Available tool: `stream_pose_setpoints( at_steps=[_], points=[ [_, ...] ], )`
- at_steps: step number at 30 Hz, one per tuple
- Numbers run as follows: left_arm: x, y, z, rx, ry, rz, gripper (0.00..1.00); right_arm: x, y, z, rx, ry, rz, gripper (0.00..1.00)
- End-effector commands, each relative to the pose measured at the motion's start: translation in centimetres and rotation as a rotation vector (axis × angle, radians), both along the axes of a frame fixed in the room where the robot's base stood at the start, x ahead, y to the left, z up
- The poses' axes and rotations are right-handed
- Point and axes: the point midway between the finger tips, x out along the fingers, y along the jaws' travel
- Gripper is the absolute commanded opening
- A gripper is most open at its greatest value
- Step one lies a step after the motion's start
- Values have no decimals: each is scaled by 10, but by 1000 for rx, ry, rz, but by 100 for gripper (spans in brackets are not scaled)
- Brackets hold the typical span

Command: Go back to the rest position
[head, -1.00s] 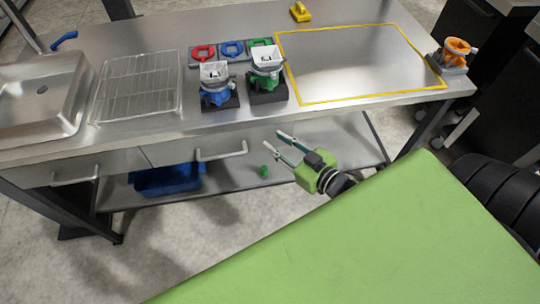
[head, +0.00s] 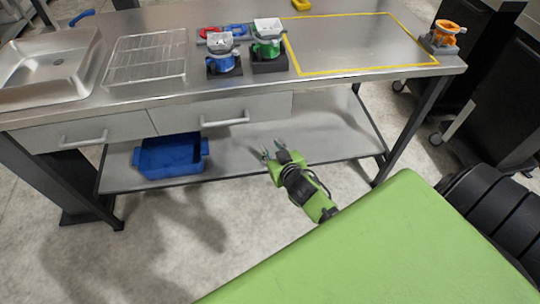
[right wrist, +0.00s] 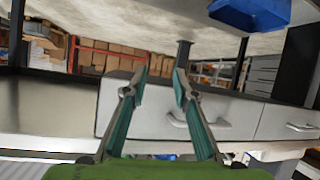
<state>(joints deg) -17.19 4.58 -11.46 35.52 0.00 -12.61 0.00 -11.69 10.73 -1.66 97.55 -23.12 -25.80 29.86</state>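My right gripper (head: 272,149) is green with grey fingers. In the head view it is in front of the table's lower shelf, below the drawers, pointing toward the table. Its fingers are apart, and the right wrist view (right wrist: 161,75) shows nothing between them. It touches nothing that I can see. My left gripper is not in view.
The steel table (head: 380,55) carries a blue dispenser (head: 223,64), a green dispenser (head: 266,48) and an orange dispenser (head: 445,38). A sink (head: 50,75) and wire rack (head: 147,58) are at left. A blue bin (head: 170,157) sits on the lower shelf (head: 240,150).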

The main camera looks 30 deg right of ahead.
Motion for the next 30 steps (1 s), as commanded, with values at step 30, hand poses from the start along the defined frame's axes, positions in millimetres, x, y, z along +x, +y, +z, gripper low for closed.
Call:
stream_pose_setpoints(
  at_steps=[30],
  points=[
    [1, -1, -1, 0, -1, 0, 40, -103, 33, -192, 19, 371, 87, 26]
  ],
)
